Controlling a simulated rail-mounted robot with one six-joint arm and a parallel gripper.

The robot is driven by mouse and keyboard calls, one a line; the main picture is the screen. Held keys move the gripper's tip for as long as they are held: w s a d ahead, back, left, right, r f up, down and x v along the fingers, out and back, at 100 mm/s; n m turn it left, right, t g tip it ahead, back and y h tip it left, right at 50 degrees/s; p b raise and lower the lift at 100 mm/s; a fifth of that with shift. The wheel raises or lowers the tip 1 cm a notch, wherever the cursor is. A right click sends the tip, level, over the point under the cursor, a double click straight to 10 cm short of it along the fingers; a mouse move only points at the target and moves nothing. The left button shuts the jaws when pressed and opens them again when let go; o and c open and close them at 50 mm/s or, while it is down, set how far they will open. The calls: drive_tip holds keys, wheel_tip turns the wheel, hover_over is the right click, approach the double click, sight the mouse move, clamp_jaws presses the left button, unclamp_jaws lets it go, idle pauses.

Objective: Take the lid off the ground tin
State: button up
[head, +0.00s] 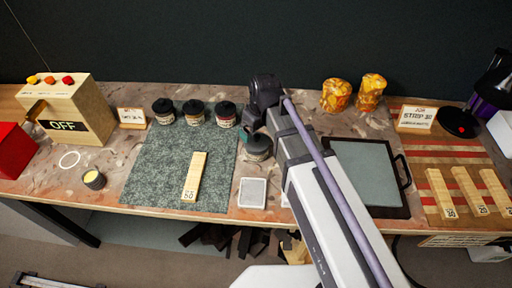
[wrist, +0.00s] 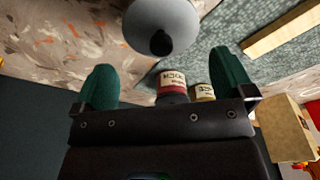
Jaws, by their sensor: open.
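A grey tin (head: 259,152) with a dark lid stands at the right edge of the green mat, partly hidden by my arm; I take it for the ground tin, though I cannot read its label. In the wrist view its round grey lid with a central knob (wrist: 161,42) is beyond my fingertips, near the top edge. The lid appears to be on the tin. My gripper (wrist: 166,82) is open, its two teal fingers spread with nothing held. In the head view one teal finger (head: 246,133) shows close beside the tin; whether it touches cannot be told.
Several dark-lidded jars (head: 193,113) stand behind the tin on the mat (head: 150,165); a red-labelled jar (wrist: 172,83) shows between my fingers. A wooden strip (head: 194,177) lies on the mat. A white square pad (head: 252,193) is in front. Amber lumps (head: 336,95) stand back right.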

sight(257, 136)
drive_tip(key=f+b, duration=0.5)
drive_tip(key=shift+w+a+f, duration=0.1)
drive_tip(key=shift+a+f, duration=0.05)
drive_tip(key=shift+a, duration=0.05)
drive_tip(key=shift+r, duration=0.2)
drive_tip(key=c, duration=0.5)
drive_tip(key=shift+c, duration=0.2)
